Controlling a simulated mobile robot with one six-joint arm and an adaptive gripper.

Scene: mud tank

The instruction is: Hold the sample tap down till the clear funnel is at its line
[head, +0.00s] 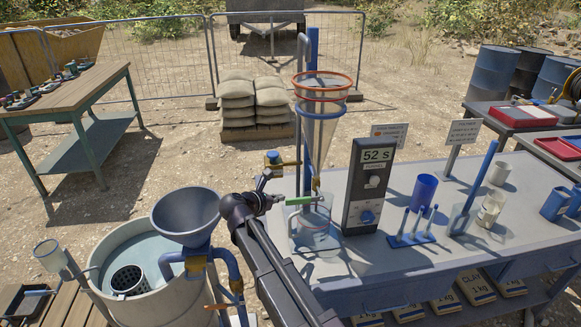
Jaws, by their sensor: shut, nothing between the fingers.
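The clear funnel (320,133) is a tall cone with an orange rim and a blue ring, held upright on a blue post. Its fill level and line are too faint to tell. A brass tap with a blue knob (273,158) sits left of the cone; it looks like the sample tap. A green lever (303,200) is at the cone's lower end, above a clear jug (313,228). My gripper (272,192) is shut and empty, just below the brass tap and left of the green lever. I cannot tell whether it touches either.
A timer box (367,188) reads 52 s right of the jug. A blue cup (424,187), a blue rack (412,238) and beakers stand farther right on the grey bench (450,255). A grey funnel (186,215) and round tank (105,245) are at left.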

